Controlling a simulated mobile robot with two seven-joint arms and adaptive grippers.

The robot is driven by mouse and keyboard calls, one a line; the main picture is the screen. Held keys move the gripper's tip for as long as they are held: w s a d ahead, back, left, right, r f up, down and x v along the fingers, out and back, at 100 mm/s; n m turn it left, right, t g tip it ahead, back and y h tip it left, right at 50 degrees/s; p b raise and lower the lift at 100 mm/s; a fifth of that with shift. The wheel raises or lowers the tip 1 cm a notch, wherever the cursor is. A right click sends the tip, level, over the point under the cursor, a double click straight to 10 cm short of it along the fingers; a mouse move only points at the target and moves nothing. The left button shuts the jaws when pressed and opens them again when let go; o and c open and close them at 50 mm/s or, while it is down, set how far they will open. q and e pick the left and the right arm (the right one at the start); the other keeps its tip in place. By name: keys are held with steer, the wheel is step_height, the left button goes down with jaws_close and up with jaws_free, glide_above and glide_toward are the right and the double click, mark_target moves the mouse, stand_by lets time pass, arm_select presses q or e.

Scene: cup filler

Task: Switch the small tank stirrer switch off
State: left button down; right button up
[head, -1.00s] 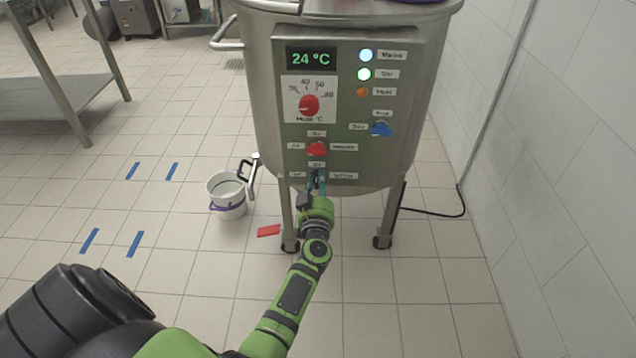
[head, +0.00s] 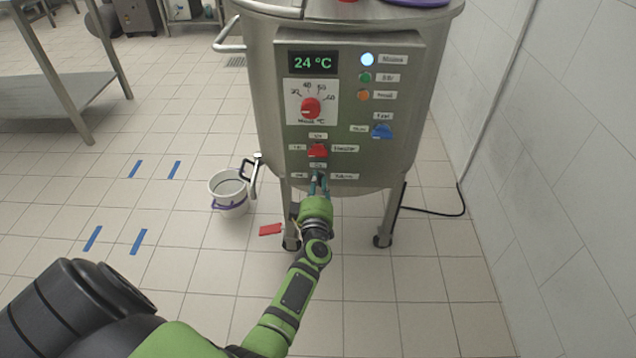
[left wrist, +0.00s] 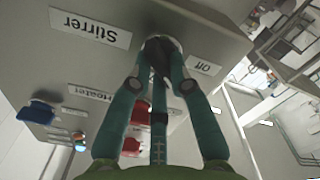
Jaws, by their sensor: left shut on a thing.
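The steel tank (head: 265,100) stands ahead with a control panel (head: 420,60) on its front. My left gripper (head: 319,182) is at the panel's bottom edge, shut on the stirrer switch. In the left wrist view the dark switch knob (left wrist: 158,46) sits between my left fingertips (left wrist: 160,66). Its face is mostly hidden by the fingers. The "Stirrer" label (left wrist: 90,28) and the "Off" label (left wrist: 203,64) lie on either side of it. On the panel, the "Stir" lamp (head: 365,77) is dull green, unlit. The "Mains" lamp (head: 367,59) glows white. My right gripper is not in view.
The red heater switch (head: 318,150) is just above, with the red heat dial (head: 310,107) and a blue knob (head: 382,131) nearby. A white bucket (head: 229,190) stands at the tank's left. A tiled wall (head: 570,170) is at right.

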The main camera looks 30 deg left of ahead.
arm_select(q)
steer(key=shift+s+a+f+n+b, duration=0.1)
steer(key=shift+n+b, duration=0.2)
steer(key=shift+n, duration=1.8)
steer(key=shift+a+f+n+b, duration=0.1)
steer(key=shift+n+b, duration=0.15)
steer(key=shift+n, duration=1.85)
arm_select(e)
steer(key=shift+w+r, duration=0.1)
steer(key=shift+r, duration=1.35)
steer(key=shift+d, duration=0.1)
arm_select(q)
steer(key=c, duration=1.1)
jaws_free()
steer(key=shift+c, duration=0.2)
steer(key=shift+r, duration=0.1)
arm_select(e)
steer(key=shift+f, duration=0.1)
